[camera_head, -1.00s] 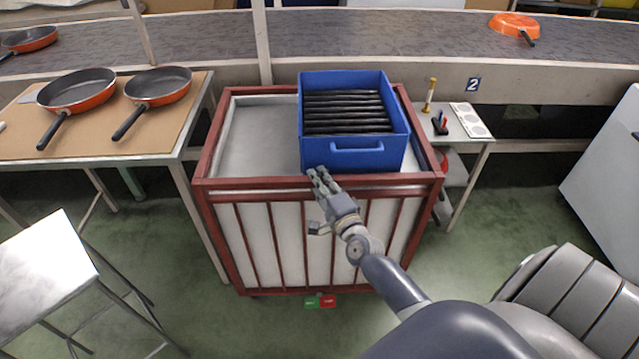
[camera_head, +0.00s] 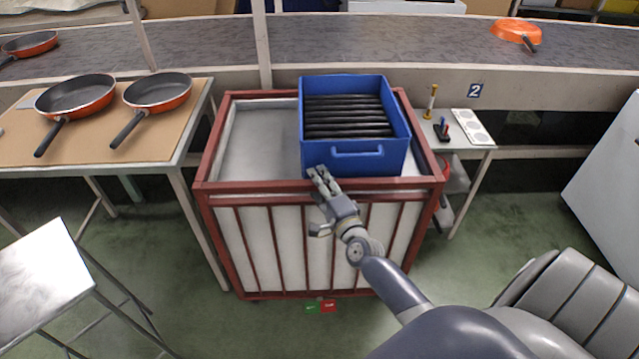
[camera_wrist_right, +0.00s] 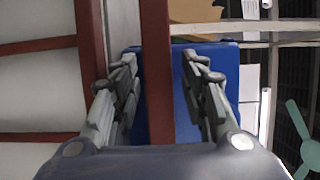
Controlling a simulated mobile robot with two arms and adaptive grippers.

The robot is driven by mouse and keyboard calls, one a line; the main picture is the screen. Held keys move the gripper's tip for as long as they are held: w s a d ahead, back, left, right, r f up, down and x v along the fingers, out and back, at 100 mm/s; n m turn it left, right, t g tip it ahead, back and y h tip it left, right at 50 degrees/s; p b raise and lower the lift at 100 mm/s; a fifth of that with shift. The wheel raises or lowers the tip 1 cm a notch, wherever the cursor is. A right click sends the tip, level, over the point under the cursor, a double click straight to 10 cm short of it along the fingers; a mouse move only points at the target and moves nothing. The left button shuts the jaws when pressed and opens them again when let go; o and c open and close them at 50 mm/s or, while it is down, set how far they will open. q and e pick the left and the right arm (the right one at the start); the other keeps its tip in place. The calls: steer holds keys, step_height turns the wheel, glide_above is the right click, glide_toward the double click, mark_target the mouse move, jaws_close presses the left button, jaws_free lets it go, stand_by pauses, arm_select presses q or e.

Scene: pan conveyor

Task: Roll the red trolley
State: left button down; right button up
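The red trolley (camera_head: 222,187) stands in the middle of the head view, a red frame with pale panels. A blue crate (camera_head: 355,165) sits on its top, toward the right. My right gripper (camera_head: 316,171) is at the trolley's front top rail, just in front of the crate. In the right wrist view its two fingers (camera_wrist_right: 158,75) stand on either side of the red rail (camera_wrist_right: 157,100), with blue showing in the gaps beside the rail. It looks open around the rail. Green and red tabs (camera_head: 320,307) show at the trolley's front bottom edge. My left gripper is out of view.
A table (camera_head: 150,160) with two pans (camera_head: 158,92) stands close at the left. A metal stool (camera_head: 40,270) is at the lower left. A small side table (camera_head: 470,150) stands at the right. The conveyor (camera_head: 390,35) runs behind.

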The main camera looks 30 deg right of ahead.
steer(key=s+a, duration=0.2)
steer(key=s, duration=1)
stand_by(0.4)
